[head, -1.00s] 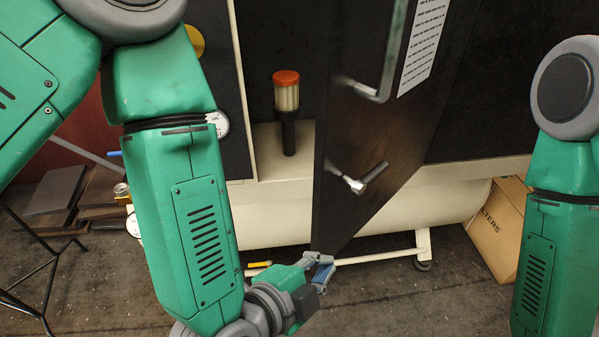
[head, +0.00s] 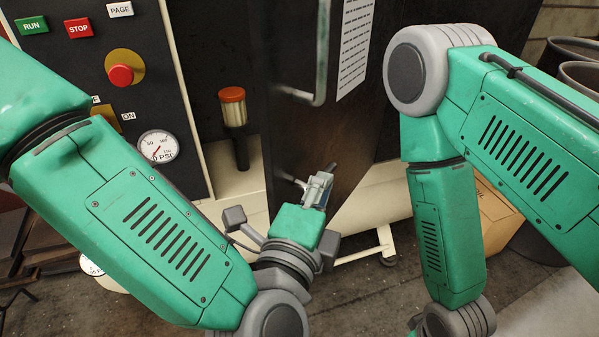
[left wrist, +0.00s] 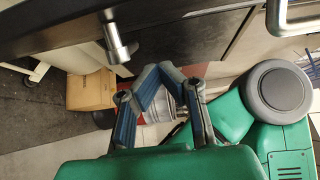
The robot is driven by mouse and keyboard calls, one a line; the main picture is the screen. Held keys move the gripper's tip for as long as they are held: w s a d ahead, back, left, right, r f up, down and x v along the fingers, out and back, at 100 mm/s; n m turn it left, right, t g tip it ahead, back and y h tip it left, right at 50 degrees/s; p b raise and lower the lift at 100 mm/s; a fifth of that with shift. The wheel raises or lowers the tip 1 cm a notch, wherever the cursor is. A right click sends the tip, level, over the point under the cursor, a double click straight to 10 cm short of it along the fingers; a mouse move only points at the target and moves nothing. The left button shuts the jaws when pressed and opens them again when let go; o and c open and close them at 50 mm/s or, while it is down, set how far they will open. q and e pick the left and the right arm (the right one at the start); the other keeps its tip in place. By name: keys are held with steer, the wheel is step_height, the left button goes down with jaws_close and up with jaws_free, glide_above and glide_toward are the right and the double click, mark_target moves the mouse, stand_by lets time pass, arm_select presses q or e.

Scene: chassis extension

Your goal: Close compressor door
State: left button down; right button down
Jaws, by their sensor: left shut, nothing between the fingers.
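The compressor door (head: 345,150) is a dark panel with a white label sheet, standing open and jutting out from the cabinet. It has an upper grey handle (head: 318,60) and a lower latch handle (head: 331,168). The latch also shows in the left wrist view (left wrist: 117,42). My left gripper (head: 318,186) is in front of the door by the lower latch, partly covering it. In the left wrist view its fingers (left wrist: 158,75) meet at the tips with nothing between them. Whether it touches the door I cannot tell. My right gripper is out of view; only its arm shows.
Behind the door opening stands a filter with an orange cap (head: 232,108). A control panel with a red button (head: 121,75) and a pressure gauge (head: 158,146) is at the left. A cardboard box (head: 497,217) is behind my right arm. Bins (head: 575,50) stand at the far right.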

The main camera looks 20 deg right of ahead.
mark_target(299, 173)
arm_select(q)
steer(key=w+a, duration=0.2)
steer(key=w, duration=0.1)
steer(key=shift+w+a, duration=0.2)
steer(key=shift+w, duration=0.05)
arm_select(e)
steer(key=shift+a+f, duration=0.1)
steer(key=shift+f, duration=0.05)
arm_select(q)
steer(key=shift+d, duration=0.1)
steer(key=shift+w, duration=0.1)
